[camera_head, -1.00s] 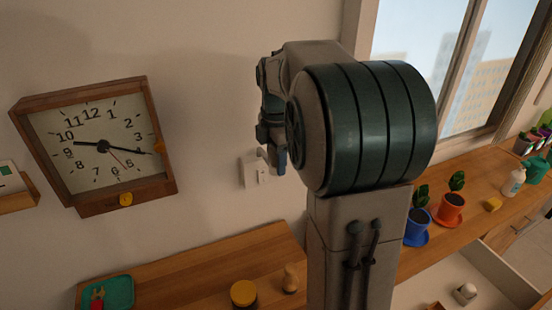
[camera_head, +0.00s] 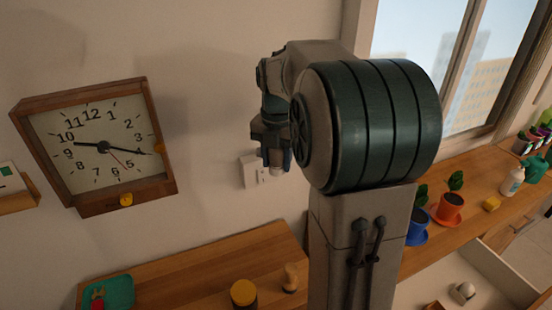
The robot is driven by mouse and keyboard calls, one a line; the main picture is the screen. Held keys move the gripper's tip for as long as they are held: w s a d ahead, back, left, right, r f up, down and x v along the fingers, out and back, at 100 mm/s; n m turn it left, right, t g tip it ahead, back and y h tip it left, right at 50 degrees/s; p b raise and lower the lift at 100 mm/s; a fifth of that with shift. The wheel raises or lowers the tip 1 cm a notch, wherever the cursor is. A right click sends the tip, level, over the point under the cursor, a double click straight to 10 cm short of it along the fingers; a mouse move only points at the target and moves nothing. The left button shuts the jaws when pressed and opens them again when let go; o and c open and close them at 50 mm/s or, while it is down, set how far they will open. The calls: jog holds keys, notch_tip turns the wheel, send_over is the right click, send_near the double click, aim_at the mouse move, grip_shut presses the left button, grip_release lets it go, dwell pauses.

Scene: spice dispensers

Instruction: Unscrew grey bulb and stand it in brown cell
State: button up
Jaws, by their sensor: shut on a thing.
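My gripper (camera_head: 276,158) is in front of the wall, beside the wall plate, with its fingers pointing down. It is shut on a small pale grey piece (camera_head: 278,170), likely the grey bulb, of which only the lower end shows below the fingers. My own arm hides part of the view. A brown thing (camera_head: 435,306) at the bottom edge may be part of the brown cell; it is cut off by the frame. A round whitish-grey thing (camera_head: 462,292) lies in the open pale drawer (camera_head: 490,270).
A wall plate (camera_head: 252,170) is close to the gripper. A clock (camera_head: 95,145) hangs at left. The lower counter (camera_head: 190,275) holds a yellow-lidded jar (camera_head: 243,292), a wooden piece (camera_head: 290,277) and a green tray (camera_head: 118,290). Potted plants (camera_head: 449,207) stand right.

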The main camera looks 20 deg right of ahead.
jog(key=n, duration=0.4)
jog(key=shift+d+r+p, duration=0.1)
jog(key=shift+p, duration=0.25)
jog(key=shift+n, duration=0.5)
jog(key=o, duration=0.8)
jog(key=shift+o, duration=0.2)
